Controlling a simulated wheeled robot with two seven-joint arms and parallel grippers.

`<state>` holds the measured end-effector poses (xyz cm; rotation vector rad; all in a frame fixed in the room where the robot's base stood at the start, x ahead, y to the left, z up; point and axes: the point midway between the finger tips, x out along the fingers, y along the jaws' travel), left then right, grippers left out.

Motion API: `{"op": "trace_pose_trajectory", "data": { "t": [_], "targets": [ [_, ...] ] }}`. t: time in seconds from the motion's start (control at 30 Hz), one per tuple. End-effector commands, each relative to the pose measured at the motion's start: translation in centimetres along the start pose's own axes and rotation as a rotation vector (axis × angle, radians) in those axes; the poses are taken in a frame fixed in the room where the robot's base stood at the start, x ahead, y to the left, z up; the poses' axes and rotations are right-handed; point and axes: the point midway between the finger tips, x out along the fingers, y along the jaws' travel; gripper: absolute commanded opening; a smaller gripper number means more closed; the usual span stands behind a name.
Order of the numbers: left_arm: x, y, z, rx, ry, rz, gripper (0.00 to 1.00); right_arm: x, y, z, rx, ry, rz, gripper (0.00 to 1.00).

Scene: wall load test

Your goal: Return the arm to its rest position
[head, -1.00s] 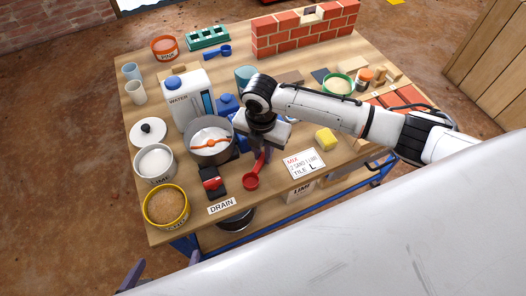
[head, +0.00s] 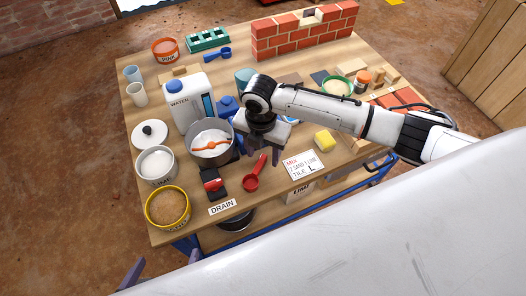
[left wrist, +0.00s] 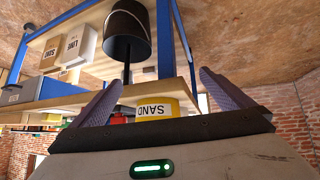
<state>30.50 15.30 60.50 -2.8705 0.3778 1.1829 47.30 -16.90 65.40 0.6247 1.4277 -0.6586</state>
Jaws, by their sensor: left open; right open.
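My right arm (head: 335,108) reaches in from the right across the table. Its gripper (head: 263,152) points down above the table, open and empty, beside the mixing pot (head: 211,151) and just above the handle end of the red scoop (head: 251,183). The scoop lies on the table, apart from the jaws as far as I can tell. My left gripper (head: 163,258) shows only partly at the lower left, off the table's front edge. In the left wrist view its two purple fingers (left wrist: 160,98) are wide apart with nothing between them.
The table (head: 290,203) is crowded: a water jug (head: 190,105), lime tub (head: 156,165), sand tub (head: 167,207), mix card (head: 303,165), yellow sponge (head: 324,139) and a brick wall (head: 305,32).

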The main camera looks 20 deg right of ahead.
Motion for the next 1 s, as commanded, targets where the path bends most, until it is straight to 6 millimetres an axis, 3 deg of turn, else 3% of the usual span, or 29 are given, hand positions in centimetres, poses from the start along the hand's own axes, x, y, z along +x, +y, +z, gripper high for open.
{"op": "trace_pose_trajectory", "data": {
  "t": [1.0],
  "targets": [
    [-3.6, -1.1, -2.0, -0.016, -0.020, -0.024, 1.00, -5.5, 0.0, 0.3, 0.000, -0.001, 0.001, 0.51]
  ]
}}
